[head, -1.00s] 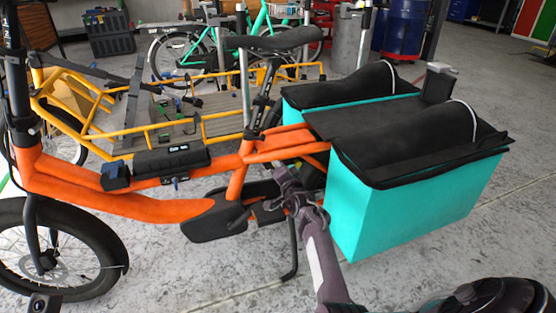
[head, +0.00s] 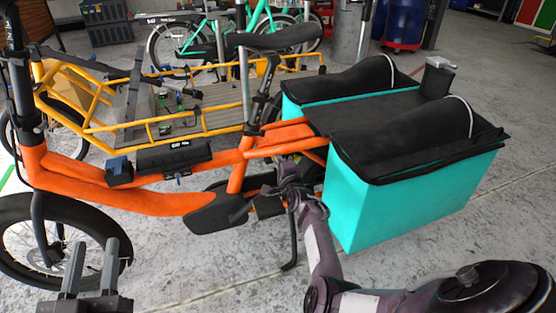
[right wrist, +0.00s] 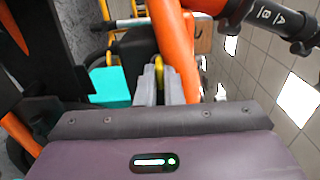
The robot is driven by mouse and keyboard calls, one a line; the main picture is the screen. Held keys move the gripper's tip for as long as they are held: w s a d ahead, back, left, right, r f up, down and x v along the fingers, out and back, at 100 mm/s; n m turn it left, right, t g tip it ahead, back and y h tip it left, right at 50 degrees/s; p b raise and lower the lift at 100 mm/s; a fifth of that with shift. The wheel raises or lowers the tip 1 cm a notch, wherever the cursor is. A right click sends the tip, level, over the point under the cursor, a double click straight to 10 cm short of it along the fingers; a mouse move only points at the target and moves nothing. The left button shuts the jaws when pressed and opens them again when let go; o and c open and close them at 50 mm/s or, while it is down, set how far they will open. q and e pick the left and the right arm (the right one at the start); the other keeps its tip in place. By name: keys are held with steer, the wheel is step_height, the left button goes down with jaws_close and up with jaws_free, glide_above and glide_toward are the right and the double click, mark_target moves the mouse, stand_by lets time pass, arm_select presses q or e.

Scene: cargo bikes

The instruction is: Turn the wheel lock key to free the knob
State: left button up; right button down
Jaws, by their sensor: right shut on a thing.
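The orange cargo bike (head: 120,198) stands across the head view, its rear wheel area largely hidden behind a teal bag. My right gripper (head: 284,188) is at the rear of the bike frame, below the seat and beside the bag. In the right wrist view the fingers (right wrist: 161,88) are close together, with a narrow yellow piece (right wrist: 160,68) between them, seemingly the wheel lock key. The lock body and the knob cannot be made out. My left gripper (head: 91,268) is open and empty by the front wheel, its fingers apart.
The teal pannier bag (head: 400,212) with its black top stands close to the right of my right gripper. The kickstand (head: 292,245) is just below. A yellow cargo bike (head: 205,128) stands behind. The floor in front is clear.

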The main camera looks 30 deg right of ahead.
arm_select(q)
steer(key=shift+f, duration=0.15)
arm_select(e)
steer(key=c, duration=1.6)
jaws_free()
steer(key=shift+o, duration=0.2)
